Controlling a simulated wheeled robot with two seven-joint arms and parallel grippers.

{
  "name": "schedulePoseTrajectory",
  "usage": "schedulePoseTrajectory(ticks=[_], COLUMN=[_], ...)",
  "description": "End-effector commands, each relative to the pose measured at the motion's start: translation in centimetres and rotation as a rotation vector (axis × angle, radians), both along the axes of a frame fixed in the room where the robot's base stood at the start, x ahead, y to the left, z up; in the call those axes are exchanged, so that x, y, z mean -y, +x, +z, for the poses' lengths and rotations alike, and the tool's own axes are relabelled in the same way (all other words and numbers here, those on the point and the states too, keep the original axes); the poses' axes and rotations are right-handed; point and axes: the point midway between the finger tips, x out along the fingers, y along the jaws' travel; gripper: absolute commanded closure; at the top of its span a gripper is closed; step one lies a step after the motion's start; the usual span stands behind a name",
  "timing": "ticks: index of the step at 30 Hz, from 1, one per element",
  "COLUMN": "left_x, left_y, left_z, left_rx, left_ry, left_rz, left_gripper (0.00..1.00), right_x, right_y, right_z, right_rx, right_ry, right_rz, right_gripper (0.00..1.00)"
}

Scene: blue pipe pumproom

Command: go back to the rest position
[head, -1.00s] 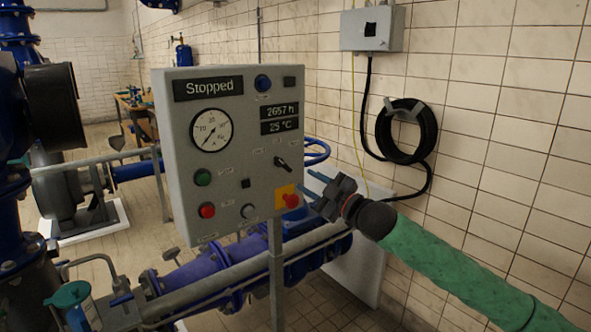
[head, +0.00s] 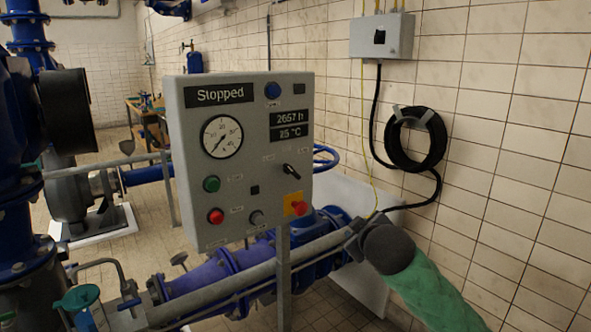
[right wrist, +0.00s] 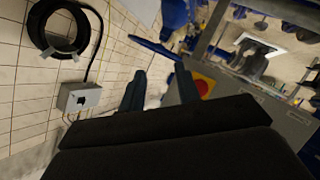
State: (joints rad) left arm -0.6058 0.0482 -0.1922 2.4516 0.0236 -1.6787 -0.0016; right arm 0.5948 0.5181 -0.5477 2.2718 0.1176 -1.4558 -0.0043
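The grey control panel (head: 245,155) stands on a post in the middle of the head view; its display reads "Stopped". It has a gauge (head: 222,137), a green button (head: 211,184), a red button (head: 216,216), a black switch (head: 290,170) and a red knob on a yellow plate (head: 297,205). My right arm, in a green sleeve, comes in from the lower right. Its gripper is mostly hidden behind the wrist in the head view. In the right wrist view my right gripper (right wrist: 160,82) has its fingers apart with nothing between them, near the panel (right wrist: 260,115). My left gripper is out of view.
A grey wall box (head: 382,37) and coiled black hose (head: 415,138) are on the tiled wall at the right. Blue pipework (head: 215,272) runs behind and below the panel. A large blue pipe assembly (head: 20,190) stands at the left. Some tiled floor shows at the back left.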

Motion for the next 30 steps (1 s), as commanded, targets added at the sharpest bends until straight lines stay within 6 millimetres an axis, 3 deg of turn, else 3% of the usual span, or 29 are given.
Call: schedulePoseTrajectory(ticks=[1, 12, 30], left_x=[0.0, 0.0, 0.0], left_y=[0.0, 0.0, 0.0], left_z=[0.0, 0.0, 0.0], left_rx=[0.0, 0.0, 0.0], left_ry=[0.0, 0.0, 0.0], left_rz=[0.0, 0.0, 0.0], left_gripper=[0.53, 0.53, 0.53], right_x=[0.0, 1.3, 1.9], right_y=[-1.1, -8.2, -21.2], right_z=[-1.6, -11.4, -26.0], right_rx=[-0.038, -0.273, -0.591], right_ry=[0.02, 0.131, 0.313], right_rz=[-0.018, -0.141, -0.272], right_gripper=[0.67, 0.67, 0.67])
